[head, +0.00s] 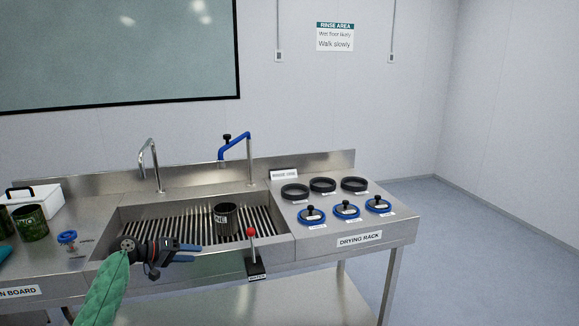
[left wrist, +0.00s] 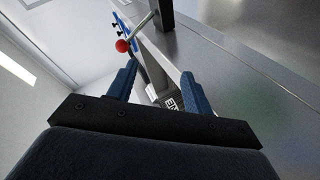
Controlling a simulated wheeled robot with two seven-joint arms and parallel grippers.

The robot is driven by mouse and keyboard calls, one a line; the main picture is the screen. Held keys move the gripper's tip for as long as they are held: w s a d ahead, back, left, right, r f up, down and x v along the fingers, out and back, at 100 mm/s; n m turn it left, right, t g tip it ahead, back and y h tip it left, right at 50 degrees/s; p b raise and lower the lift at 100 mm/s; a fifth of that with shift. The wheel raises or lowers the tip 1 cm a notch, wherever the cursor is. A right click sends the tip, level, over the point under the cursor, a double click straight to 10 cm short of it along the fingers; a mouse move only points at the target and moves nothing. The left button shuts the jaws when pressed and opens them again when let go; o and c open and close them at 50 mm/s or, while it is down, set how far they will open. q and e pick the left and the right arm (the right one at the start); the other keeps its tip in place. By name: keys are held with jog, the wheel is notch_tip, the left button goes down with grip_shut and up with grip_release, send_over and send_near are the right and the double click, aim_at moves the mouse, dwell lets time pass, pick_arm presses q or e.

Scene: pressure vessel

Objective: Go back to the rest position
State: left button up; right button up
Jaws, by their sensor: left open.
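My left gripper (head: 190,247) is in front of the sink's front edge, its blue fingers pointing right. It is open with nothing between the fingers. In the left wrist view its two blue fingers (left wrist: 160,88) stand apart. My left arm wears a green sleeve. A dark metal vessel (head: 226,219) stands upright on the slatted sink floor, apart from the gripper. A lever with a red knob (head: 251,231) rises from the front edge to the right of the gripper; the knob also shows in the left wrist view (left wrist: 122,46). My right gripper is not in view.
The sink (head: 180,214) has a steel faucet (head: 152,160) and a blue faucet (head: 236,146). The drying rack (head: 400,226) at right holds black rings (head: 323,184) and blue lids (head: 346,209). A green vessel (head: 30,222), blue lid (head: 67,238) and white box (head: 40,200) are at left.

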pick_arm(q)
jog(key=s+d+f+g+y, duration=0.2)
jog(key=s+d+f, duration=0.3)
jog(key=s+f, duration=0.6)
jog(key=s+d+f+m+g+y, duration=0.1)
jog(key=s+d+f+y, duration=0.3)
jog(key=s, duration=2.2)
jog(key=s+d+f+m+g+y, duration=0.1)
jog(key=s+d+f+y, duration=0.3)
jog(key=s+f, duration=1.3)
jog(key=s+d+g, duration=0.1)
jog(key=d, duration=0.2)
jog(key=shift+s+f+g, duration=0.3)
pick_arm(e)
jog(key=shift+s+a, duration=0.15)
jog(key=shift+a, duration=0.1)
